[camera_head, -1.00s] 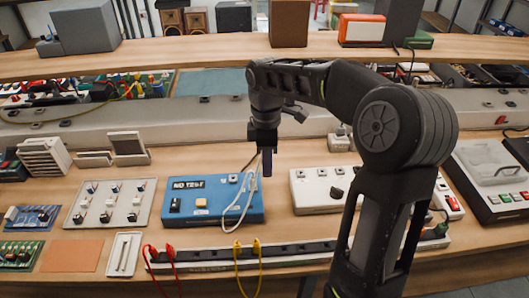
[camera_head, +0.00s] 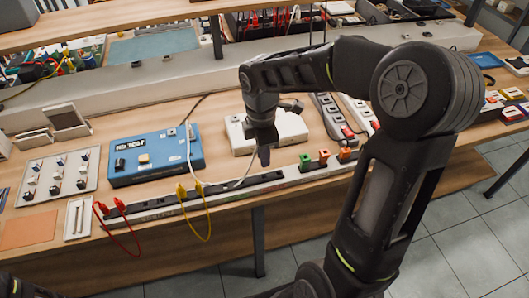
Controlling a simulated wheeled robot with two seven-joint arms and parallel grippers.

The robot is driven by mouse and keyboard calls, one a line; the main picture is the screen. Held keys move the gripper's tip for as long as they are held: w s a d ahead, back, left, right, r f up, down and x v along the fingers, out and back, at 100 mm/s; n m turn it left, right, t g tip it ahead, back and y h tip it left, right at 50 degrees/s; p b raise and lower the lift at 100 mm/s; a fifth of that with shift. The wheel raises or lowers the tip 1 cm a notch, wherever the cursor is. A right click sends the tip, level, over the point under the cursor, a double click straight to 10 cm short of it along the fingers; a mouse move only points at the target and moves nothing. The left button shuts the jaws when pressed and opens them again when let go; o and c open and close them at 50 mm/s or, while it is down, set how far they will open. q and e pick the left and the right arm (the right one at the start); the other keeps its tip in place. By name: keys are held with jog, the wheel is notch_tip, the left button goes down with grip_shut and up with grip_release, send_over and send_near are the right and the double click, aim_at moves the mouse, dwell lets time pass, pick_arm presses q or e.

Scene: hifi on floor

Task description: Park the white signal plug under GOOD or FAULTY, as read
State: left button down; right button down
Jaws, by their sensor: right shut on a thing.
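The blue test box (camera_head: 157,158) stands on the bench, and its display (camera_head: 131,143) appears to read "NO TEST". A thin white lead (camera_head: 191,160) comes out of its top right and curves down and right towards my right gripper (camera_head: 264,156). My right gripper is shut on the white signal plug at that lead's end. The plug itself is mostly hidden by the jaws. The gripper hangs just above and behind the long socket strip (camera_head: 150,212) at the bench's front edge. I cannot read any GOOD or FAULTY label. My left gripper is out of view.
A white box (camera_head: 240,138) stands behind the gripper. Green (camera_head: 305,161), orange (camera_head: 323,157) and red plugs stand at the strip's right part. A red lead (camera_head: 118,230) and a yellow lead (camera_head: 207,226) hang over the front edge. A panel of switches (camera_head: 57,180) lies left.

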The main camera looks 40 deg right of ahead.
jog(key=shift+f, duration=0.15)
jog(key=b, duration=0.4)
send_over(264, 179)
jog(key=f, duration=0.4)
jog(key=shift+w+d+f, duration=0.15)
jog(key=shift+w, duration=0.2)
jog(key=shift+f, duration=0.15)
jog(key=shift+f+b, duration=0.55)
jog(key=shift+f, duration=0.4)
dwell(1.4)
jog(key=c, duration=1.3)
grip_release()
